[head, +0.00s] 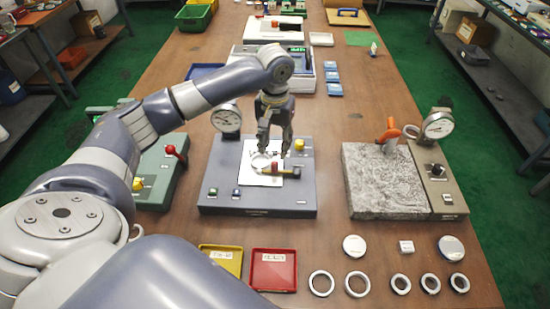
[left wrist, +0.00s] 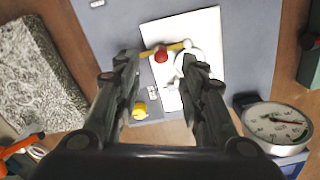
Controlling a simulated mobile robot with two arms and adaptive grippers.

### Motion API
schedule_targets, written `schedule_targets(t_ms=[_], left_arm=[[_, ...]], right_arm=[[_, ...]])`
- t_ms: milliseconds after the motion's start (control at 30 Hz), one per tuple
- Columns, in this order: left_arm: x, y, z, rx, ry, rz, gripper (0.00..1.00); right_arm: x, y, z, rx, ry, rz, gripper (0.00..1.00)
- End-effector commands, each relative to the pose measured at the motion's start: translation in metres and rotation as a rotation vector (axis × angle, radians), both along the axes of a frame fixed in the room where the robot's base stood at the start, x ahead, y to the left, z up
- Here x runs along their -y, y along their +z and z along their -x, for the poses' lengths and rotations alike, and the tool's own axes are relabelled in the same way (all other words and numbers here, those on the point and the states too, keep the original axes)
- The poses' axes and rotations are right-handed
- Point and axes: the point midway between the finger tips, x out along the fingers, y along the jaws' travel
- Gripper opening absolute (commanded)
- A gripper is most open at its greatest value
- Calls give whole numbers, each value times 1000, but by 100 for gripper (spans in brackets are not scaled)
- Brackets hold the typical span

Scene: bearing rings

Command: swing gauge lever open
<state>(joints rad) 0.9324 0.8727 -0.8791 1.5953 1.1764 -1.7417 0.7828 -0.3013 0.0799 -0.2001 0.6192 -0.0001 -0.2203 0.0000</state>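My left gripper (head: 274,150) points down over the grey gauge base (head: 225,200) in the middle of the table. Its fingers are apart, with nothing held. Below them a small yellow lever with a red knob (head: 274,167) lies across a white plate. In the left wrist view the red knob (left wrist: 161,56) appears between the fingertips (left wrist: 160,68); contact cannot be told. A pale ring (head: 260,161) lies beside the lever, partly hidden by a finger. A dial gauge (head: 226,120) stands at the base's back left, and a yellow knob (head: 299,145) at its right. My right gripper is out of view.
A green station with a red-knobbed lever (head: 174,152) stands left. A granite block (head: 375,185) with an orange handle (head: 390,130) and another dial (head: 438,124) stand right. Yellow (head: 233,265) and red (head: 274,284) trays and several loose rings (head: 356,284) lie in front.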

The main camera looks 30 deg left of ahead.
Motion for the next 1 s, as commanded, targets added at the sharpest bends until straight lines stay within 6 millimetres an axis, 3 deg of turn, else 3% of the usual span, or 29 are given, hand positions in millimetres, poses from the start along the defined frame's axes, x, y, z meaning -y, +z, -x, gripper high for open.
schedule_targets(t_ms=[200, 400, 567, 833, 1000], left_arm=[[-1, -43, 1, -4, 3, -1, 37], [0, -71, 0, -1, 2, 0, 37], [-1, -82, 0, 0, 1, -1, 37], [-1, -84, 0, 1, 1, -1, 37], [-1, -83, 0, 1, 1, -1, 1]], right_arm=[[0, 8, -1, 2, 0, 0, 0], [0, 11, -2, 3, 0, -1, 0], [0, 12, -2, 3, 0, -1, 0], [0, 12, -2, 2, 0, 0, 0], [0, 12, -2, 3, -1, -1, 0]])
